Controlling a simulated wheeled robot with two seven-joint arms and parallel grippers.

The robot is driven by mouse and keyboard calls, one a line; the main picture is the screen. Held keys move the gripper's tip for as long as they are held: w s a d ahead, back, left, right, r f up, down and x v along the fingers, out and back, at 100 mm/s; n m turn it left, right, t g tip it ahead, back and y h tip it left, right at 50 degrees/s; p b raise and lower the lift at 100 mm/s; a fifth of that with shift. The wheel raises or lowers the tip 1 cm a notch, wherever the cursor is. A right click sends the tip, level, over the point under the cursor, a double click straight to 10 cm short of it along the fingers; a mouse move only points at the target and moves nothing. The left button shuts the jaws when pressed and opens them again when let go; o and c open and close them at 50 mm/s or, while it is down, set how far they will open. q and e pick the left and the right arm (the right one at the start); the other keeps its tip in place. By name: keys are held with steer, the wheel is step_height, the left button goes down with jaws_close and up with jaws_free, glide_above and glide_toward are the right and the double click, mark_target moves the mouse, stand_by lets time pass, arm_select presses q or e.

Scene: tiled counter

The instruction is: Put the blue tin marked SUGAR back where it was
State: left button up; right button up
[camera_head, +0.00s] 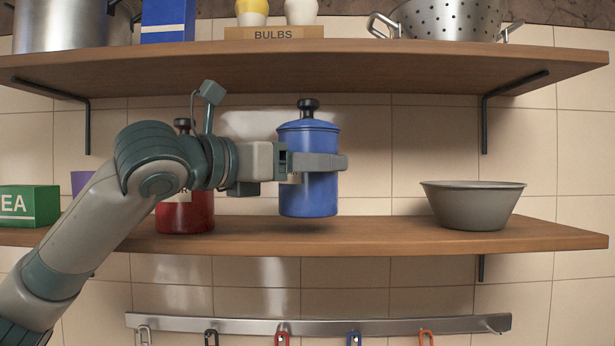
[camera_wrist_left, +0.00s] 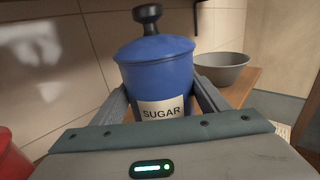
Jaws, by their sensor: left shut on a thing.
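The blue tin (camera_head: 308,203) is upright with a black knob on its lid. In the left wrist view the tin (camera_wrist_left: 156,76) shows a white label reading SUGAR. My left gripper (camera_head: 318,163) is shut on the tin, with a finger on each side of its body. The tin's base appears slightly above the lower shelf (camera_head: 375,234), with a shadow below it. Part of the tin's front is hidden by the gripper in the head view. My right gripper is not in view.
A red tin (camera_head: 187,218) stands left of the blue tin, partly behind my arm. A grey bowl (camera_head: 472,205) stands to the right, with bare shelf between. A green TEA box (camera_head: 30,205) is far left. The upper shelf (camera_head: 300,65) hangs above the tin.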

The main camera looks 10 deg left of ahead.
arm_select(q)
steer(key=shift+f+p, duration=0.4)
steer(key=shift+f, duration=0.35)
steer(key=shift+w+a+f+p, duration=0.2)
steer(key=shift+f+p, duration=0.1)
steer(key=shift+p, duration=0.2)
steer(key=shift+d+f, duration=0.1)
steer(key=shift+f, duration=0.2)
steer(key=o, duration=1.5)
steer(key=shift+r, duration=0.15)
